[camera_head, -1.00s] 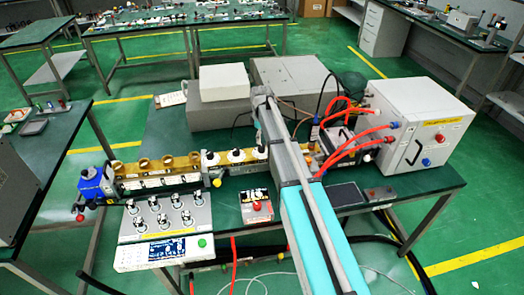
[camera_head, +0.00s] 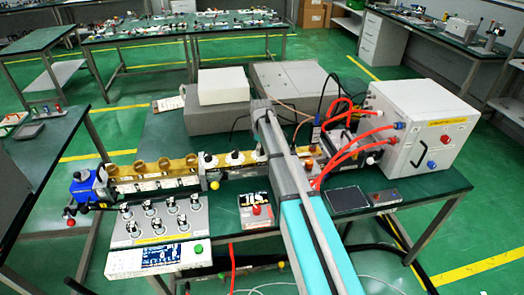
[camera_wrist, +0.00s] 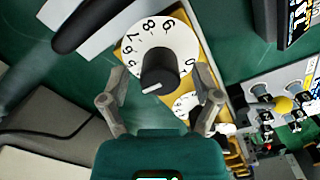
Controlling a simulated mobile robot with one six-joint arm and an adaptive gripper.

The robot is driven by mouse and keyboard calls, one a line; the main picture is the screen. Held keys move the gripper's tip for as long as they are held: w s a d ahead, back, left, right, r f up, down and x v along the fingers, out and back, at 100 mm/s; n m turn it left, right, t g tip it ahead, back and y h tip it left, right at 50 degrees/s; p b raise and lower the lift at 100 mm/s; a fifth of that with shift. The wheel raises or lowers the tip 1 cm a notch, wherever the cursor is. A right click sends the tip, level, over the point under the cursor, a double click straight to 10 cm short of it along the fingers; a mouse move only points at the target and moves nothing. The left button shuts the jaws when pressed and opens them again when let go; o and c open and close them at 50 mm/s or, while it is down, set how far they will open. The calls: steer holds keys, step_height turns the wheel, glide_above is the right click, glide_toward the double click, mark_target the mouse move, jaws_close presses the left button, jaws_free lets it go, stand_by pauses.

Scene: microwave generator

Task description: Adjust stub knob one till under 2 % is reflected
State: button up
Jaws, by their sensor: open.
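A black stub knob (camera_wrist: 160,68) stands on a white numbered dial (camera_wrist: 158,42) in the wrist view, its white pointer mark facing down in the picture. My gripper (camera_wrist: 160,82) is open, with one finger on each side of the knob and gaps between. A second, smaller-looking white dial (camera_wrist: 187,103) is partly hidden by the right finger. In the head view, white-dialled stub knobs (camera_head: 235,158) sit in a row on the brass waveguide (camera_head: 180,170); my arm hides part of the row. I cannot tell which is number one. The lit display (camera_head: 160,254) is too small to read.
A panel of several black knobs (camera_head: 160,218) stands in front of the waveguide. A white cabinet (camera_head: 415,125) with red cables stands at the right. A small box with a red button (camera_head: 256,211) is left of my arm. A white box (camera_head: 222,85) lies behind.

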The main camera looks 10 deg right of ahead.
steer(key=shift+c, duration=0.2)
steer(key=c, duration=1.1)
steer(key=shift+d, duration=0.15)
steer(key=shift+m, duration=0.3)
steer(key=m, duration=0.5)
steer(key=shift+m, duration=0.4)
steer(key=m, duration=0.7)
steer(key=shift+w, duration=0.1)
